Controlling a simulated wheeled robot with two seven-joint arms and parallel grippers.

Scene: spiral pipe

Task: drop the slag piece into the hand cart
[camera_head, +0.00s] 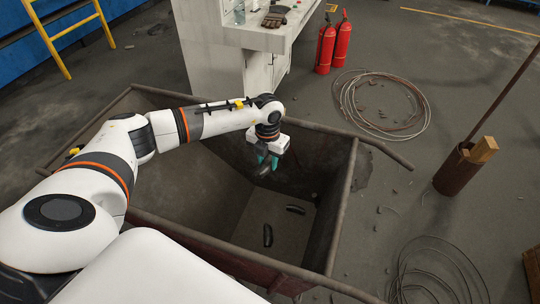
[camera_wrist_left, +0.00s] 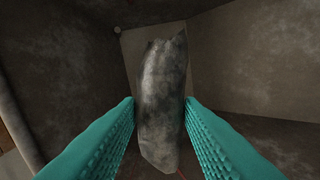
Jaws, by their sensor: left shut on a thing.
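The hand cart (camera_head: 345,205) is a dark, rusty open bin with sloping walls, below my left arm in the head view. My left gripper (camera_head: 266,166) hangs over the cart's opening, pointing down. In the left wrist view its teal ribbed fingers (camera_wrist_left: 162,135) are shut on the slag piece (camera_wrist_left: 163,100), a grey, rough, elongated lump. The slag piece also shows small and dark at the fingertips in the head view (camera_head: 264,170). The cart's inner walls fill the background of the wrist view. My right gripper is not in view.
Two dark pieces (camera_head: 268,235) lie on the cart's floor. A white cabinet (camera_head: 215,50) stands behind the cart. Two red fire extinguishers (camera_head: 334,45), a wire coil (camera_head: 380,105) and a rusty container with wood (camera_head: 458,170) are to the right.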

